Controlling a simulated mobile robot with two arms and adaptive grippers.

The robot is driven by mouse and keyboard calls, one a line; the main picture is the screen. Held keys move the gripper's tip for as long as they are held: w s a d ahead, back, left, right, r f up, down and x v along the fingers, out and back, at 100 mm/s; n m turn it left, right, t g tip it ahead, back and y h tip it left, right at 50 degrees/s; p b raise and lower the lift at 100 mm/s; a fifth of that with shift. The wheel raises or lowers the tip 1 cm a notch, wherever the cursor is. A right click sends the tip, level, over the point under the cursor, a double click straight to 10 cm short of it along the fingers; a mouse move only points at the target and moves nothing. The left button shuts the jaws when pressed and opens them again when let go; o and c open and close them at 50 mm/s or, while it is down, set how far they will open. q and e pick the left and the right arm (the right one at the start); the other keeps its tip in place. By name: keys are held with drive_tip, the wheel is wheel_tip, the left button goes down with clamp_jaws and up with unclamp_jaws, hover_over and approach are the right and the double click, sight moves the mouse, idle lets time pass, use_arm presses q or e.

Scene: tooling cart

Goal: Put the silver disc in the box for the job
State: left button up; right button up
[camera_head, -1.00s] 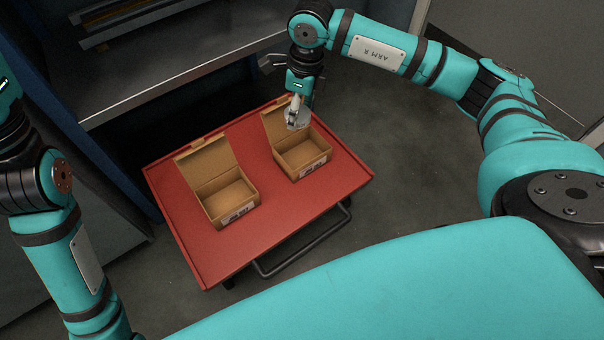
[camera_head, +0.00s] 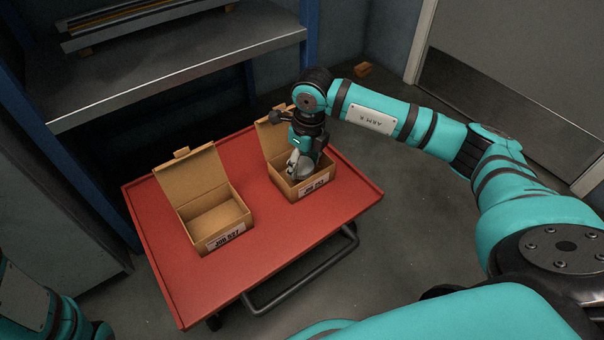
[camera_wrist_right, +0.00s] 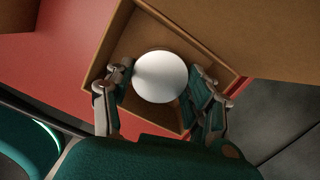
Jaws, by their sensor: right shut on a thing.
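The silver disc (camera_wrist_right: 160,77) shows round and pale between the fingers of my right gripper (camera_wrist_right: 161,88) in the wrist view. My right gripper is shut on it and holds it over the opening of the right cardboard box (camera_head: 313,187). In the head view the gripper points down at that box, and the disc (camera_head: 300,163) is partly hidden by the fingers. Whether the disc touches the box floor cannot be told. The left cardboard box (camera_head: 227,237) stands open and empty. Both boxes have printed job labels, too small to read surely. My left gripper is out of view.
Both boxes stand on a red cart top (camera_head: 270,260) with a raised rim, their lids open at the back. A metal shelf (camera_head: 180,75) with blue posts is behind the cart. The red surface in front of the boxes is clear.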

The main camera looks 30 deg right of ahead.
wheel_tip(320, 180, down, 3)
drive_tip(key=shift+r+b, duration=0.1)
drive_tip(key=shift+b, duration=0.6)
drive_tip(key=shift+r, duration=0.1)
drive_tip(key=o, duration=1.2)
drive_tip(key=shift+o, duration=0.2)
